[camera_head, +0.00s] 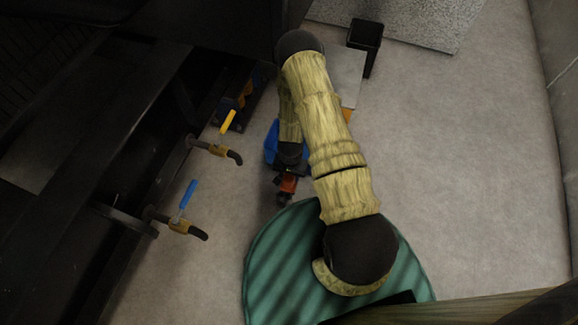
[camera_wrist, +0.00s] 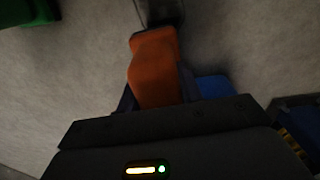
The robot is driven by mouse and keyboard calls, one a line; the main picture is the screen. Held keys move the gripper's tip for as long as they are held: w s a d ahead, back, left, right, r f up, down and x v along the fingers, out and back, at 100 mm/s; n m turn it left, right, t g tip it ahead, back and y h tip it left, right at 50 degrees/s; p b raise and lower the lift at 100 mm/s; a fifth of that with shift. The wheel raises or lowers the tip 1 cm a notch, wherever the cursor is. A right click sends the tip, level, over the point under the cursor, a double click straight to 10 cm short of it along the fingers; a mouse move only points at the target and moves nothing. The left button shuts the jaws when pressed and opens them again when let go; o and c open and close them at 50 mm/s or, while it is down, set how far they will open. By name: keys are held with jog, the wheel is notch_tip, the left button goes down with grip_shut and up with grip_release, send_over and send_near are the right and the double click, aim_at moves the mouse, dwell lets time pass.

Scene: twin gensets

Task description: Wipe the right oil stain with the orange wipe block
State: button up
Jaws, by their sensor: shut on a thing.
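My gripper (camera_head: 287,184) is shut on the orange wipe block (camera_wrist: 155,68), low beside the blue object under my arm. The block also shows as a small orange patch in the head view (camera_head: 288,183). In the wrist view it lies between the two dark fingers and sticks out beyond them. A dark shape (camera_wrist: 160,12) is at the block's far end; I cannot tell whether it is a stain or a solid part. I cannot make out the right oil stain clearly in either view. I cannot tell whether the block touches the floor.
Pipes with a yellow valve handle (camera_head: 228,121) and a blue valve handle (camera_head: 188,194) stick out from the dark machinery at left. A blue object (camera_head: 270,144) is partly behind my arm. A black open bin (camera_head: 366,42) stands at the back. The floor at right is clear.

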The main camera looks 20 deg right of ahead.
jog(key=shift+r+p, duration=1.3)
jog(key=shift+r, duration=0.5)
